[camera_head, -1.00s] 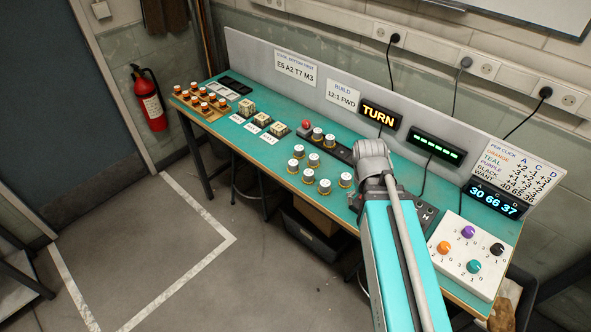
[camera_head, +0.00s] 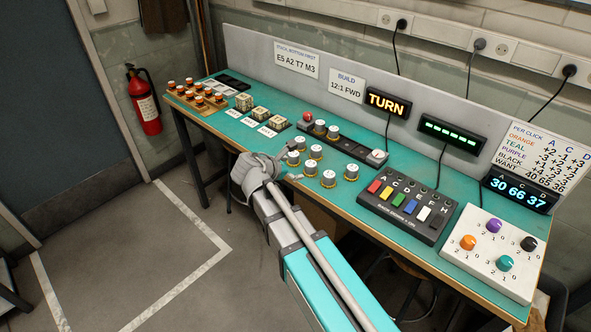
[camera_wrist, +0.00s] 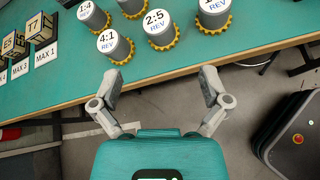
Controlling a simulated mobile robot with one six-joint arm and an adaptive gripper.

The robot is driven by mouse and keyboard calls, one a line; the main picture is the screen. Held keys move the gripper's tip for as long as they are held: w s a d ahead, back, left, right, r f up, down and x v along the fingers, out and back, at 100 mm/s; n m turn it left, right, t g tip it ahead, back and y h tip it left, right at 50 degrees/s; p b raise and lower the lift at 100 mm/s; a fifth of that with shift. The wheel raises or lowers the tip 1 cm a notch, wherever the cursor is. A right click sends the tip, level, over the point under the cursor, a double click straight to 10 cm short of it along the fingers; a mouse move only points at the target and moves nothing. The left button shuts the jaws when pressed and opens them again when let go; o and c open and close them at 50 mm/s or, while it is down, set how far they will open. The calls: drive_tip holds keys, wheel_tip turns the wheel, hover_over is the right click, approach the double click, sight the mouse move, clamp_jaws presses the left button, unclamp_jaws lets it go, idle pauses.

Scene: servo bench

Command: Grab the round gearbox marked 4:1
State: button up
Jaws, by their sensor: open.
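The round gearbox marked 4:1 REV (camera_wrist: 113,47) is a grey cylinder with a white top and a yellow toothed base. It stands upright near the table's front edge in the wrist view. My gripper (camera_wrist: 160,86) is open and empty, its fingers spread wide. The gearbox is beyond the left fingertip, apart from it, left of the gap between the fingers. In the head view my gripper (camera_head: 290,168) is at the front edge by the gearbox group, partly hidden by my wrist. The labels there are too small to read.
Gearboxes marked 1:4 (camera_wrist: 91,16) and 2:5 (camera_wrist: 160,30) stand close to the 4:1 one. Lettered blocks (camera_wrist: 42,28) sit to the left. A keyed panel (camera_head: 408,205) and a knob box (camera_head: 490,250) are on the right of the teal table (camera_head: 350,205).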

sight(292, 158)
drive_tip(key=a+n+t+b, duration=0.1)
drive_tip(key=a+n+t, duration=0.1)
drive_tip(key=a+n, duration=0.2)
drive_tip(key=a, duration=0.2)
drive_tip(key=shift+w+a+n+t+b, duration=0.2)
drive_tip(key=shift+a+n+t+b, duration=0.1)
drive_tip(key=shift+b, duration=0.1)
drive_tip(key=shift+f, duration=0.1)
drive_tip(key=b+x, duration=0.3)
drive_tip(key=x, duration=0.4)
drive_tip(key=shift+w+f, duration=0.25)
drive_tip(key=shift+w+d+f, duration=0.1)
drive_tip(key=shift+w+d, duration=0.25)
drive_tip(key=shift+w, duration=0.1)
